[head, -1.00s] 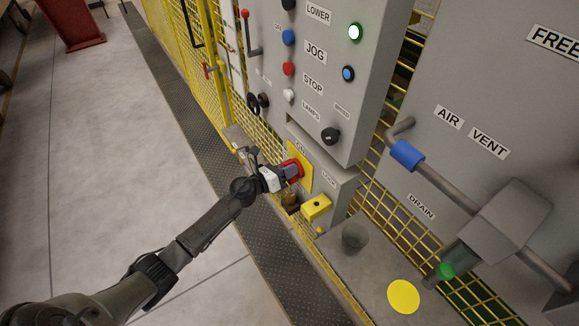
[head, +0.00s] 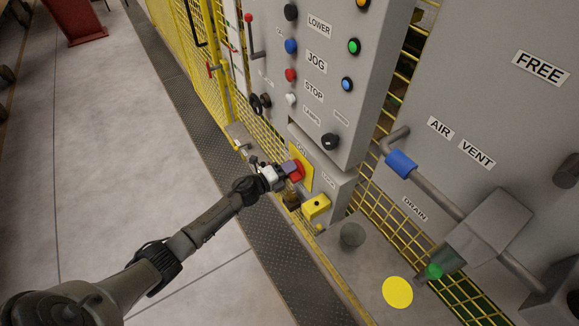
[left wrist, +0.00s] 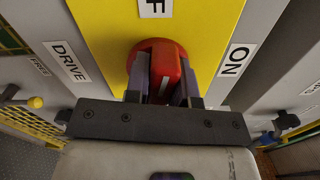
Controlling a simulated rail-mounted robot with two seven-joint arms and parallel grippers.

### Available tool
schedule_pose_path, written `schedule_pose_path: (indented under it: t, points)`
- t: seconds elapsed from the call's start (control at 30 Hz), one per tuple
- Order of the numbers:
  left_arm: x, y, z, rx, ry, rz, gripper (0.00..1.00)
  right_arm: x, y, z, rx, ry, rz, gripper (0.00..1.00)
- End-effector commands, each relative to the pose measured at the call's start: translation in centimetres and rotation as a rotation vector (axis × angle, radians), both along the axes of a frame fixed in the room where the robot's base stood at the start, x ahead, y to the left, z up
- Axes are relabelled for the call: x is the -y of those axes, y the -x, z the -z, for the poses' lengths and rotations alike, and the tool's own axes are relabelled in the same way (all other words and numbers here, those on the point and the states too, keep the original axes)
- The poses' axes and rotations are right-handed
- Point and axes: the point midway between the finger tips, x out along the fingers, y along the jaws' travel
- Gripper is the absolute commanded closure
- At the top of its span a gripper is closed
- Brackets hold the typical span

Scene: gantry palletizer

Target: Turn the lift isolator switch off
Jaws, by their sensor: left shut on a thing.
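The lift isolator switch is a red knob (head: 298,170) on a yellow plate (head: 307,178), low on the grey control cabinet. My left gripper (head: 287,171) reaches it from the left. In the left wrist view, the left gripper (left wrist: 164,92) is shut on the red knob (left wrist: 161,52), one finger on each side. A white mark on the knob runs roughly up and down, in line with a label (left wrist: 155,8) at the top, partly cut off, showing an F. An ON label (left wrist: 236,59) is at the right. My right gripper is not in view.
A yellow block (head: 316,207) sits just below the knob. Above are the cabinet's buttons, including a green one (head: 354,46), and a black dial (head: 330,142). A pipe with a blue sleeve (head: 401,163) is at the right. Yellow mesh fence (head: 206,75) runs behind.

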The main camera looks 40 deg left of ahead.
Motion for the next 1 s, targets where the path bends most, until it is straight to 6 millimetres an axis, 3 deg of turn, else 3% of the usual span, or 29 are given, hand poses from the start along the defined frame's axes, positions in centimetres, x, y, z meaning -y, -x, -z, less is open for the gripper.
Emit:
schedule_pose_path:
  t: [0.4, 1.0]
  points:
    - [-0.03, -0.03, 0.16, -0.055, 0.18, 0.0, 1.0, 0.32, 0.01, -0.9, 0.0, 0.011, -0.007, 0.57]
    - [0.0, -0.01, 0.25, -0.064, 0.214, 0.001, 1.0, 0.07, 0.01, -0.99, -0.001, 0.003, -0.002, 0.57]
